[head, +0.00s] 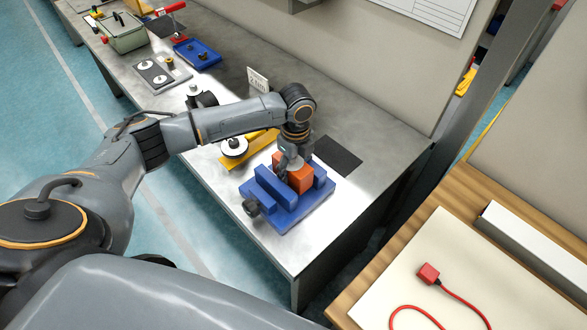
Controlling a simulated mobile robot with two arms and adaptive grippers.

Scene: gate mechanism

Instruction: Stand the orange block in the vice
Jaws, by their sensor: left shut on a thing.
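The orange block (301,179) is in the blue vice (270,214), between its two raised blue jaws near the right end of the metal bench. My left gripper (290,167) is above the vice, pointing down, with its fingers shut on the orange block. The block's lower part is hidden by the front jaw, so I cannot tell whether it touches the vice's base. The vice's dark knob (251,207) sticks out at its left side. My right gripper is not in view.
A yellow fixture with a white round part (234,147) stands just behind the vice. A dark mat (337,156) lies to its right. Farther left are a blue plate (197,54) and a green box (123,32). A wooden table (368,289) is at the lower right.

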